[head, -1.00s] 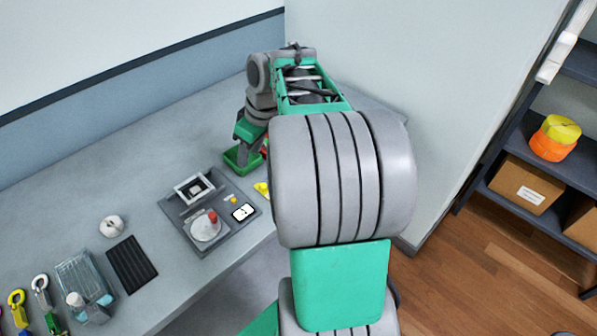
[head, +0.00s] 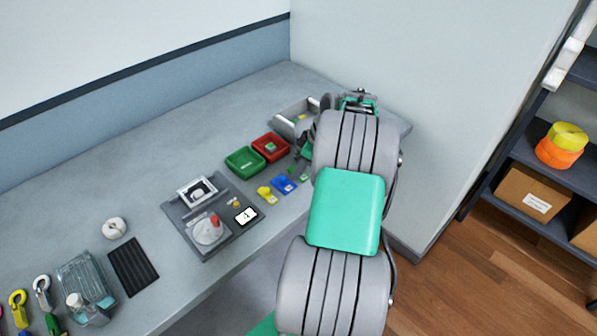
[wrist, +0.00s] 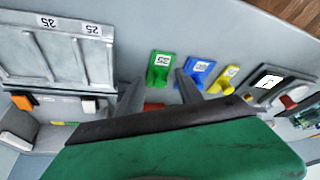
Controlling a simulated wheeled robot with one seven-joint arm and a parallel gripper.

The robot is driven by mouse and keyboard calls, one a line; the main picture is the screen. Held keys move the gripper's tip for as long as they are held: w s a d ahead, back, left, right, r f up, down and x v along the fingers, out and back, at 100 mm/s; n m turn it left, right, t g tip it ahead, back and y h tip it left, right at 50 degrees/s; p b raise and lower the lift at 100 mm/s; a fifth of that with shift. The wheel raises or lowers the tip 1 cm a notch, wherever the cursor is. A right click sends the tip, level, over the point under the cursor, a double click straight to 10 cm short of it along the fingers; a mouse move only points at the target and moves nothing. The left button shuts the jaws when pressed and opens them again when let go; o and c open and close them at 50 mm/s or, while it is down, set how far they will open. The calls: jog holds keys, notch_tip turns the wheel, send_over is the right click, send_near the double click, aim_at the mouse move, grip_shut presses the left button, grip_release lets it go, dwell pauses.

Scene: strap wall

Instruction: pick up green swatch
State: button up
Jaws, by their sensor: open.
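The green swatch (wrist: 159,68) lies flat on the grey bench in the wrist view, with a white label at its top. It is just past my gripper (wrist: 158,90), whose two grey fingers stand apart with nothing held between them. The swatch shows in the gap between the fingertips, apparently still below and beyond them. In the head view a bit of the green swatch (head: 305,177) shows beside my arm, which hides most of the gripper. A blue swatch (wrist: 198,71) and a yellow swatch (wrist: 228,77) lie in line to its right in the wrist view.
A green bin (head: 245,162) and a red bin (head: 271,148) stand behind the swatches. A grey divided tray (head: 296,116) is at the back. A grey panel with a knob (head: 209,230) lies left. The wall stands close on the right.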

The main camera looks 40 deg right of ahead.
jog(key=shift+c, duration=0.4)
grip_shut()
